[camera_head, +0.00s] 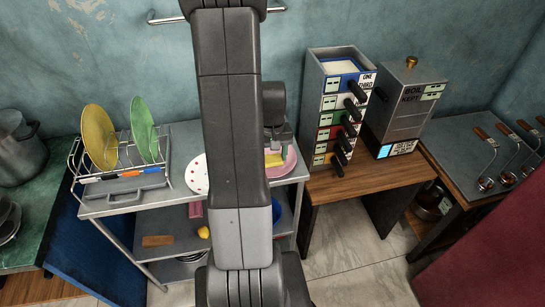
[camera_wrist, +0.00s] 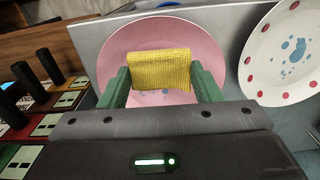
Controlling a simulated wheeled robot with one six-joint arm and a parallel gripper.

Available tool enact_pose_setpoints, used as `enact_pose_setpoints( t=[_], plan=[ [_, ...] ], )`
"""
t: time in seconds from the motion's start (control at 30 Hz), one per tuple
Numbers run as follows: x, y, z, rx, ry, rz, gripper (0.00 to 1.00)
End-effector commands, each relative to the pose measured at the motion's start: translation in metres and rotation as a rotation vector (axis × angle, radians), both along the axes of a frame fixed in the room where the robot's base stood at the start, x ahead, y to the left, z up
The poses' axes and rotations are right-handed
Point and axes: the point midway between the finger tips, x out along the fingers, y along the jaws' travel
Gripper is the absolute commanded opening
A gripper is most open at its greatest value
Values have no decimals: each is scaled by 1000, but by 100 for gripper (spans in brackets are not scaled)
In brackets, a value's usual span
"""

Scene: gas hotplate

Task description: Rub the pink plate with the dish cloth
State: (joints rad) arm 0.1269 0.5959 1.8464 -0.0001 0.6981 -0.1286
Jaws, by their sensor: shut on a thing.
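The pink plate (camera_wrist: 119,48) lies on the grey table in the wrist view, with blue stains showing near its lower part. It also shows at the right end of the table in the head view (camera_head: 290,162), partly behind my arm. My gripper (camera_wrist: 161,78) is shut on the yellow dish cloth (camera_wrist: 160,69), its green fingers at the cloth's two sides. The cloth is over the plate; I cannot tell whether it touches it. In the head view the cloth (camera_head: 273,159) is a small yellow patch below my gripper.
A white plate with red dots and blue stains (camera_wrist: 288,50) lies beside the pink plate. A rack (camera_head: 125,185) with a yellow plate (camera_head: 98,137) and a green plate (camera_head: 143,128) stands at the table's left. A drawer tower (camera_head: 336,110) and a grey box (camera_head: 402,115) stand right.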

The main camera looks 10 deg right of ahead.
Motion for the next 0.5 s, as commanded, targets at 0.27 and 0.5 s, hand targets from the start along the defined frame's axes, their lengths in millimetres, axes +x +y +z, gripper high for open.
enact_pose_setpoints(
  t=[0.27,0.5],
  plan=[
    [1,2,29,0,0,0,40],
    [2,3,50,0,1,1,40]
  ],
)
